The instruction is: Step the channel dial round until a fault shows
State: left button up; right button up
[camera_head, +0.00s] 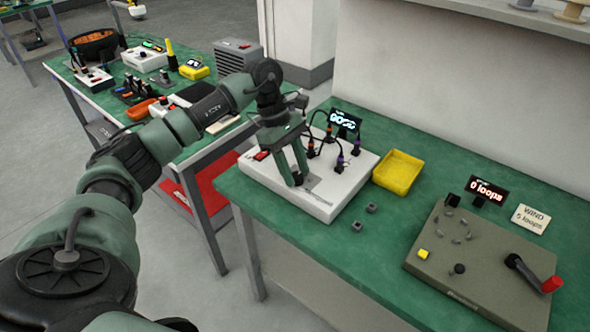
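A white test box (318,204) sits on the near green table, with plug leads and dark connectors with orange and purple parts on its top. A small dark display (343,120) with bright characters stands at its back edge; I cannot read them surely. A red switch (262,155) is at the box's left. My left gripper (297,178) points down over the front middle of the box, fingertips close together at its top. The channel dial is not clearly visible and may be hidden by the fingers. Whether they hold anything is unclear. My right gripper is not in view.
A yellow tray (398,172) stands right of the box, with two small grey cubes (356,214) in front. Further right is a grey-green winding board (480,262) with a red-handled crank, a "0 loops" display (487,191) and a "WIND 5 loops" card (530,219). Another cluttered table stands back left.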

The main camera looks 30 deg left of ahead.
pick_arm(q)
jog(key=shift+o, duration=0.2)
jog(key=p+v, duration=0.4)
jog(key=v, duration=0.3)
jog(key=shift+a+r, duration=0.2)
jog(key=shift+r, duration=0.15)
dwell(0.3)
